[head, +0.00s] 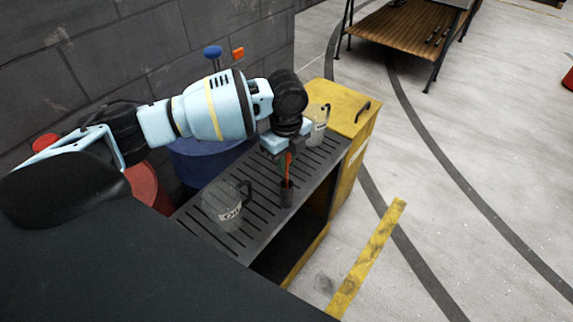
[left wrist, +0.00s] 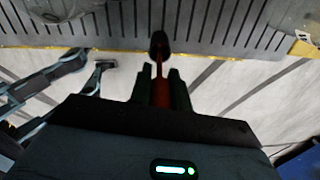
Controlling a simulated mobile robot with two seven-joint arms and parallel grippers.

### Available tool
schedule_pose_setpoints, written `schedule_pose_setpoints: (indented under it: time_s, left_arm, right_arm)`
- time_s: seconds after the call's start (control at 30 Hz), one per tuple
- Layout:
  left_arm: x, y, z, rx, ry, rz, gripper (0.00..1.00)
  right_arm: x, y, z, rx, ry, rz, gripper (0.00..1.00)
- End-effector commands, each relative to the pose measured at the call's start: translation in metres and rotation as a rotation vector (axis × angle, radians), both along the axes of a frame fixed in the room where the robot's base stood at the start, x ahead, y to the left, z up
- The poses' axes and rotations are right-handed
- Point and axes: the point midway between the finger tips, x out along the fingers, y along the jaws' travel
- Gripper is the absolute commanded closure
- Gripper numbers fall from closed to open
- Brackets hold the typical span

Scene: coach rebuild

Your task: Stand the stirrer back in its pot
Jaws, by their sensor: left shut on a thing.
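The red stirrer (head: 289,166) is held upright in my left gripper (head: 285,158). In the left wrist view, my left gripper (left wrist: 162,86) is shut on the red stirrer (left wrist: 160,88), which runs to a dark oval (left wrist: 160,44) over the bench edge; I cannot tell clearly whether that is the pot or the stirrer's end. My right gripper cannot be made out.
A grey jug marked OIL (head: 225,207) stands left of the pot on the slotted bench top (head: 257,228). A pale container (head: 318,125) stands behind, by the yellow cabinet (head: 350,105). A blue drum (head: 200,160) is behind the bench. Floor to the right is mostly clear.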

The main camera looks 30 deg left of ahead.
Motion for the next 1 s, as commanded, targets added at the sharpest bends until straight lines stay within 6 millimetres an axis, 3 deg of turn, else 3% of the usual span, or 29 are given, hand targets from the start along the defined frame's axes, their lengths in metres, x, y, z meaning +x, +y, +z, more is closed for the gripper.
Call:
schedule_pose_setpoints:
  time_s: [0.13, 0.6, 0.63, 0.77, 1.0]
  left_arm:
    - [0.000, 0.000, -0.018, -0.001, 0.001, -0.001, 1.00]
    - [0.000, 0.000, -0.024, -0.001, -0.001, 0.000, 1.00]
    - [0.000, 0.000, -0.023, -0.001, -0.001, 0.000, 0.79]
    - [0.000, 0.000, -0.023, -0.001, -0.001, 0.000, 0.62]
    - [0.000, 0.000, -0.023, -0.001, -0.001, 0.000, 0.59]
  right_arm:
    - [-0.002, 0.000, -0.002, -0.001, 0.005, 0.000, 1.00]
    - [0.001, 0.000, 0.000, 0.001, -0.003, 0.000, 1.00]
    - [0.001, 0.000, 0.000, 0.001, -0.003, 0.000, 1.00]
    - [0.001, 0.000, 0.000, 0.001, -0.003, 0.000, 1.00]
    - [0.001, 0.000, 0.000, 0.000, -0.002, 0.000, 1.00]
